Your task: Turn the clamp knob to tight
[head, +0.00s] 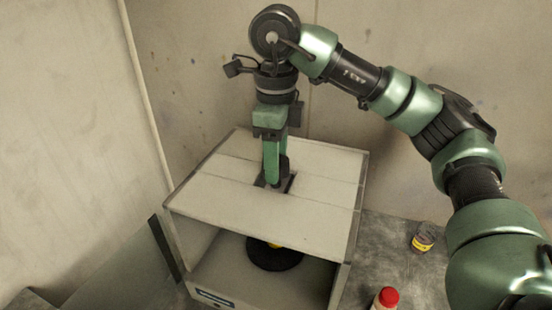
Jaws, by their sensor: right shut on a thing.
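My right gripper (274,178) points straight down at an opening in the top of a white box-shaped booth (320,212). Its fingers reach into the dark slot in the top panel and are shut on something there. The clamp knob is not clearly visible; the fingers and the slot edge hide what is held. Through the booth's open front, a dark round base (274,258) with a bit of yellow shows on the floor inside. My left gripper is not in view.
A jar with a yellow label (423,238) and a red-capped bottle (385,299) stand on the grey surface (378,250) right of the booth. Bare walls (210,70) close off the back and left.

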